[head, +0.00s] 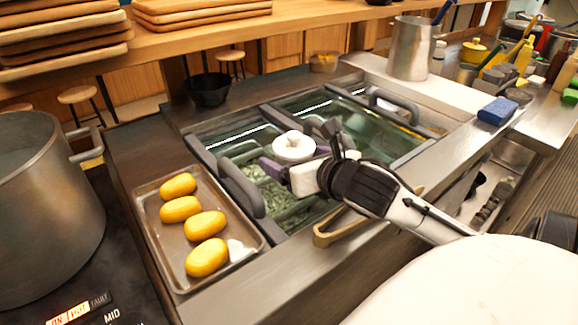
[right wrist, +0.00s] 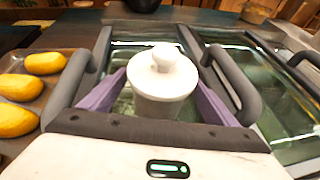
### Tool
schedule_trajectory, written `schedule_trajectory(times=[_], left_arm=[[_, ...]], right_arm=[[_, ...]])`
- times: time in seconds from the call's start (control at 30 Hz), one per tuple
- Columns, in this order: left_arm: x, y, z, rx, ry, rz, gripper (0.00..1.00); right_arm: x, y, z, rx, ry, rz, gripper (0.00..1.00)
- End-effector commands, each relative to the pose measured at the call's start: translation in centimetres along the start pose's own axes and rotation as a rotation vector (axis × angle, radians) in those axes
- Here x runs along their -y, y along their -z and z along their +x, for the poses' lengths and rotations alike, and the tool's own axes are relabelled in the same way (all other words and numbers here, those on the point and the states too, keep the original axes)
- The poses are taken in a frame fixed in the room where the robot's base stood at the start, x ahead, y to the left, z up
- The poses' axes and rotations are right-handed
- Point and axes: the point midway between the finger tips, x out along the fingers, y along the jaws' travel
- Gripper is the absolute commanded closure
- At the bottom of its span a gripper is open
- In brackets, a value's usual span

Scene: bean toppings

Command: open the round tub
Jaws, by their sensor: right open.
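The round tub (right wrist: 160,102) is a small white pot. Its white lid (right wrist: 163,72) with a round knob sits on top, and the lid also shows in the head view (head: 293,147). My right gripper (right wrist: 158,92) reaches in from the right in the head view (head: 297,160). Its purple fingers are open, one on each side of the tub. I cannot tell whether either finger touches it. The tub's lower part is hidden by the gripper in both views. My left gripper is not in view.
Glass-covered wells with grey handles (head: 243,188) surround the tub. A metal tray (head: 180,275) with several yellow potato-like items lies to the left, beside a large pot (head: 45,200). A black bowl (head: 208,90), a metal pitcher (head: 408,48) and a blue sponge (head: 497,111) stand around.

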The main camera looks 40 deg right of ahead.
Motion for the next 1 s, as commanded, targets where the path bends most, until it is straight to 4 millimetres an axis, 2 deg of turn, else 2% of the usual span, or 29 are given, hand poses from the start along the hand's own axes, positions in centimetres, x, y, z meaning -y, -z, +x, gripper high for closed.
schedule_trajectory(times=[0.07, 0.37, 0.67, 1.0], left_arm=[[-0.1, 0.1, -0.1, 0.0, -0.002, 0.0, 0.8], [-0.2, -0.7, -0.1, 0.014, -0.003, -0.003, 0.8], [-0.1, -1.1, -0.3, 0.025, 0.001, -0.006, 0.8], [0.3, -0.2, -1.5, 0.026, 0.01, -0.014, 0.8]], right_arm=[[0.0, 0.0, 0.0, 0.0, 0.0, 0.0, 0.18], [0.0, 0.0, 0.0, 0.0, 0.0, 0.0, 0.69], [-0.1, -0.8, -0.3, 0.005, -0.001, -0.003, 0.69], [-0.3, -6.9, -2.8, 0.01, -0.001, -0.005, 0.69]])
